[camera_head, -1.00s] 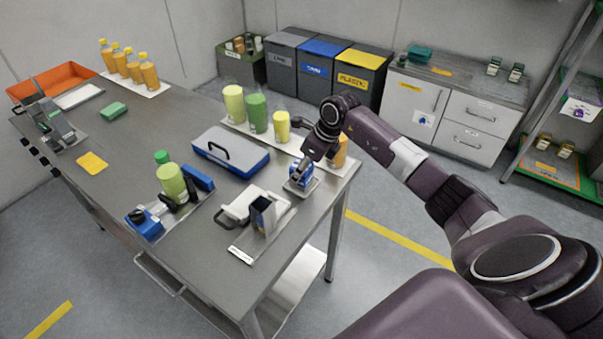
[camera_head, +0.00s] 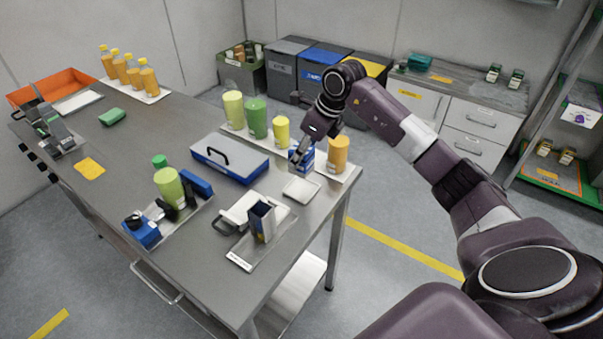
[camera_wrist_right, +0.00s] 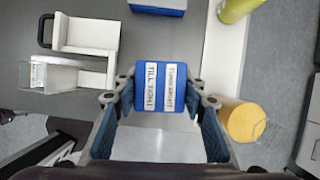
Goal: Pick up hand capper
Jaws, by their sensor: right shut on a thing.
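The hand capper is a blue block (camera_head: 306,160) with white labels, held above the right end of the table. In the right wrist view the blue hand capper (camera_wrist_right: 160,75) sits between the two fingers, its two label strips facing the camera. My right gripper (camera_head: 303,152) is shut on it; in the wrist view the gripper (camera_wrist_right: 159,98) has a finger on each side of the block. A small white tray (camera_head: 301,190) lies below it, empty. My left gripper is not in view.
A blue-grey case (camera_head: 230,160) and a white device (camera_head: 243,208) stand to the left. Yellow and green bottles (camera_head: 256,118) stand behind, with an orange bottle (camera_head: 338,155) close at the right. The table's right edge is near.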

